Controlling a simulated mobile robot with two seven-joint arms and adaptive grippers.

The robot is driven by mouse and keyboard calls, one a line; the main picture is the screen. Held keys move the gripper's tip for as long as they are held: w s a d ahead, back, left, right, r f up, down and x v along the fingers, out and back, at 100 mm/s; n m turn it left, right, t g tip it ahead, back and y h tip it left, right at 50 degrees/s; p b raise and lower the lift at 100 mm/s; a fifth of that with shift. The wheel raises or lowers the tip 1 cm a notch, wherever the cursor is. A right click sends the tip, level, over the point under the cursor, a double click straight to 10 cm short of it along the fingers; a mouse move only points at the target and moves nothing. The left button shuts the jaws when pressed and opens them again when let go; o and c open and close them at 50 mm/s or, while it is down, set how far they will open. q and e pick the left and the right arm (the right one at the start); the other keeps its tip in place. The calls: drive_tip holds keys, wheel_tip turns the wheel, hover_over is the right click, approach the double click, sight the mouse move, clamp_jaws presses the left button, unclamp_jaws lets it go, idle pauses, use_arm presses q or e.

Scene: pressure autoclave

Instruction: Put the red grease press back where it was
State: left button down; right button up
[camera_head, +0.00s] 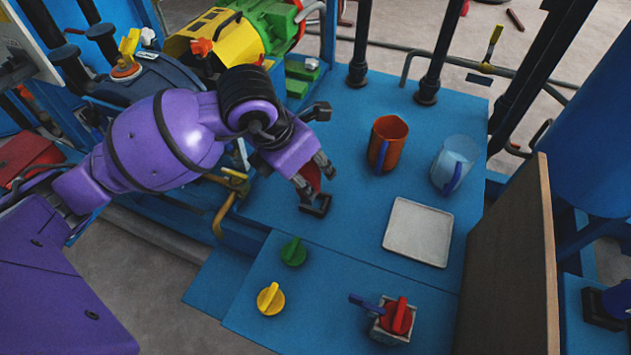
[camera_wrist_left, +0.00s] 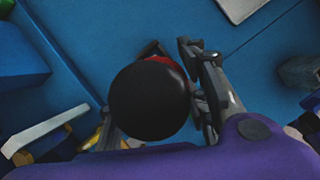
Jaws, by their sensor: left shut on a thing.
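The red grease press (camera_head: 311,176) is between the fingers of my left gripper (camera_head: 314,180), over the blue table. In the left wrist view the black round end of the grease press (camera_wrist_left: 148,102) faces the camera, with a little red showing behind it. My left gripper (camera_wrist_left: 160,105) is shut on it there. A small dark square piece (camera_head: 316,207) shows right below the fingers in the head view; I cannot tell whether the press touches it or sits in it. The lower part of the press is mostly hidden. My right gripper is not in view.
An orange jug (camera_head: 389,140) and a clear jug with a blue handle (camera_head: 455,162) stand behind a white tray (camera_head: 418,231). Green (camera_head: 293,251) and yellow (camera_head: 270,298) knobs and a small box with a red knob (camera_head: 394,319) are in front. A brown panel (camera_head: 512,265) stands at right.

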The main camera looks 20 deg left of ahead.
use_arm(q)
drive_tip(key=w+a+b+x, duration=0.1)
drive_tip(key=x, duration=0.8)
drive_tip(key=shift+w+a+f, duration=0.15)
drive_tip(key=shift+a, duration=0.2)
drive_tip(key=shift+f, duration=0.15)
drive_tip(key=c, duration=1)
unclamp_jaws()
drive_tip(key=shift+c, duration=0.2)
drive_tip(key=p+v, duration=0.1)
drive_tip(key=v, duration=1.1)
